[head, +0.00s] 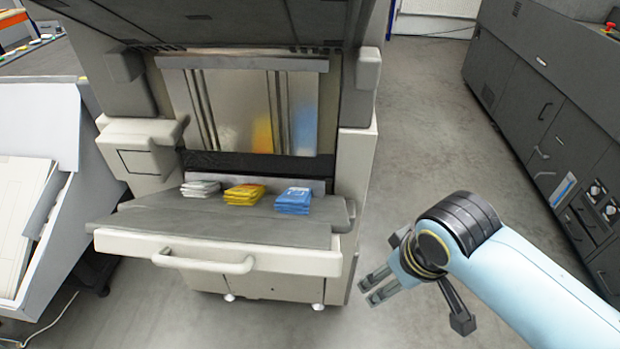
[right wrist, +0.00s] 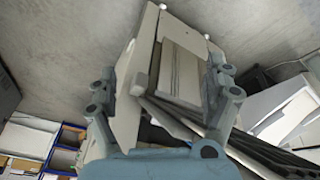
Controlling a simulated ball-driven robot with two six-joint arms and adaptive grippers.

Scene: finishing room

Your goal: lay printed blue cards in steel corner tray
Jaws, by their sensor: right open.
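A stack of blue cards (head: 293,201) lies at the right on the grey shelf (head: 160,222) of a machine in the head view. A yellow stack (head: 244,194) lies in the middle and a white stack (head: 200,189) at the left. My right gripper (head: 368,290) is open and empty, to the right of the shelf and apart from the cards. Its fingers also show in the right wrist view (right wrist: 163,92), with the machine tilted beyond them. I cannot make out a steel corner tray. My left gripper is not in view.
The machine's front has a white drawer-like panel with a handle (head: 203,263). A dark grey cabinet (head: 555,100) stands at the right. A white slanted stand (head: 35,210) is at the left. The floor between machine and cabinet is clear.

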